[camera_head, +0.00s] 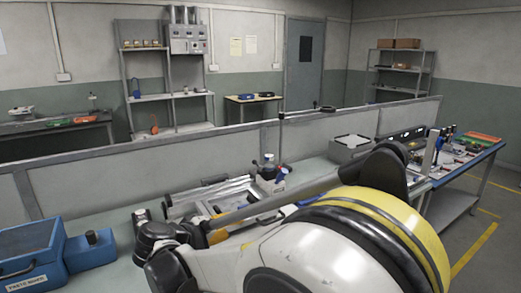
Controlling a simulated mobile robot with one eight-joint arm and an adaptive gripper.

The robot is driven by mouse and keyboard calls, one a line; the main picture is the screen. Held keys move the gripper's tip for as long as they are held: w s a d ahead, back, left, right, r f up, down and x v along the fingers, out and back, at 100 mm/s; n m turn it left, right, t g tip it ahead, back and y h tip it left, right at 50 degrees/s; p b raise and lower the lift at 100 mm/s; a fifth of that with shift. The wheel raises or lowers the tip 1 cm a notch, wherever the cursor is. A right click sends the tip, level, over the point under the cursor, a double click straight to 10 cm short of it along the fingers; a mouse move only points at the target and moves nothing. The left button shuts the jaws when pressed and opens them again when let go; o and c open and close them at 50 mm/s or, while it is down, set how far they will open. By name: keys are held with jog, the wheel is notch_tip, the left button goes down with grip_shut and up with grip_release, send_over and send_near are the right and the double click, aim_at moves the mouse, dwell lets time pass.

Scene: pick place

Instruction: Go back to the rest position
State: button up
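My arm fills the lower middle and right of the head view, with a white and yellow link close to the camera. Its thin forearm runs left over the workbench (120,268) to a dark jointed end, where my gripper (158,238) appears to be. The fingertips do not show clearly, so I cannot tell whether they are open or hold something. A metal tray (212,194) with small parts lies just behind the forearm, partly hidden by it.
A small bottle stand (270,172) and a grey box (350,148) stand behind the arm. A low partition (110,185) runs along the bench's back. A blue-edged table (470,160) with tools is at right, beside free floor.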

jog(key=s+d+r+m+g+y, duration=0.15)
jog(key=s+d, duration=0.25)
jog(key=d, duration=0.6)
jog(key=s+d+r+g+y, duration=0.15)
jog(key=s+d, duration=0.25)
jog(key=d, duration=0.5)
jog(key=s+d+f+m+y, duration=0.2)
jog(key=s+d, duration=0.2)
jog(key=s, duration=0.5)
jog(key=s+d+f+m+y, duration=0.2)
jog(key=s+d, duration=0.3)
jog(key=s, duration=0.5)
jog(key=shift+g, duration=0.4)
jog(key=shift+o, duration=0.4)
